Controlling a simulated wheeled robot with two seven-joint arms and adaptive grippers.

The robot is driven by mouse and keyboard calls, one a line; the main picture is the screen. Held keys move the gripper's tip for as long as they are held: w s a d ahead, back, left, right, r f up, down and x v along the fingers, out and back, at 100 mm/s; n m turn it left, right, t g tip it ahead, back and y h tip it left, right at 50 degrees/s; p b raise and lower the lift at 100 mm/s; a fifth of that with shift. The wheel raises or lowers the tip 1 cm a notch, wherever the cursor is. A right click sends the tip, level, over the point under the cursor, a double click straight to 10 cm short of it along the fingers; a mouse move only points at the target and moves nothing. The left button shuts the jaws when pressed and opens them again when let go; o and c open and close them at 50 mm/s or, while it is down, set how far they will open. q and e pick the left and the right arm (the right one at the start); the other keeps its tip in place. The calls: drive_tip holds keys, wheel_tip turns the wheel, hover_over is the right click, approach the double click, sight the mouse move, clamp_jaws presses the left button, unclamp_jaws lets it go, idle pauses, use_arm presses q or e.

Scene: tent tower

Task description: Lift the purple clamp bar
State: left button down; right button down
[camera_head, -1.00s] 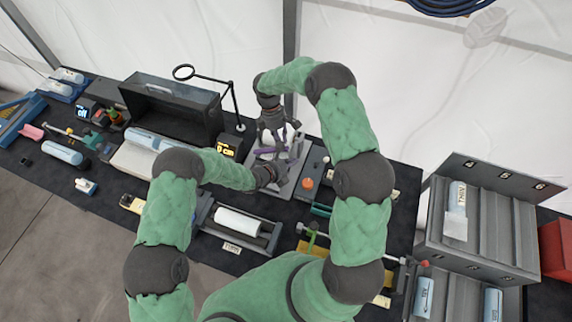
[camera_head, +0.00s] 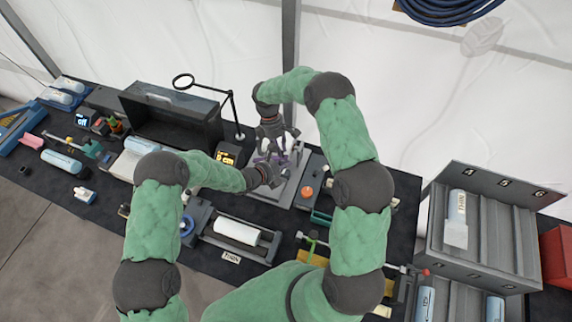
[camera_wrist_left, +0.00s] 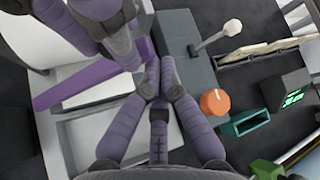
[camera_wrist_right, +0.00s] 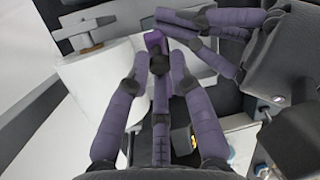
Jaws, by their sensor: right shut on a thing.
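The purple clamp bar (camera_wrist_left: 88,80) runs slantwise across a grey and white device in the left wrist view. Its purple end shows at the fingertips in the right wrist view (camera_wrist_right: 155,40). My right gripper (camera_head: 277,153) is shut on the bar; its fingers reach it from the upper left in the left wrist view. My left gripper (camera_wrist_left: 160,68) looks shut, with its fingertips close together beside the right end of the bar. Fingers hide part of the bar. I cannot tell whether the bar is clear of the device (camera_head: 287,190).
An orange knob (camera_wrist_left: 214,102) stands right of the device. A magnifier lamp (camera_head: 232,110) and an open dark case (camera_head: 170,115) are behind left. A white roller in a tray (camera_head: 237,232) lies in front. A grey rack (camera_head: 490,215) stands at right.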

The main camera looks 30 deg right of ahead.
use_arm(q)
drive_tip(key=shift+w+a+r, duration=0.2)
drive_tip(key=shift+w+r, duration=0.55)
drive_tip(key=shift+r, duration=0.2)
use_arm(e)
drive_tip(key=shift+s, duration=0.1)
use_arm(q)
drive_tip(key=shift+w+r, duration=0.1)
use_arm(e)
drive_tip(key=c, duration=1.1)
unclamp_jaws()
use_arm(q)
drive_tip(key=shift+d, duration=0.1)
use_arm(e)
drive_tip(key=shift+d+f, duration=0.1)
drive_tip(key=shift+f, duration=0.05)
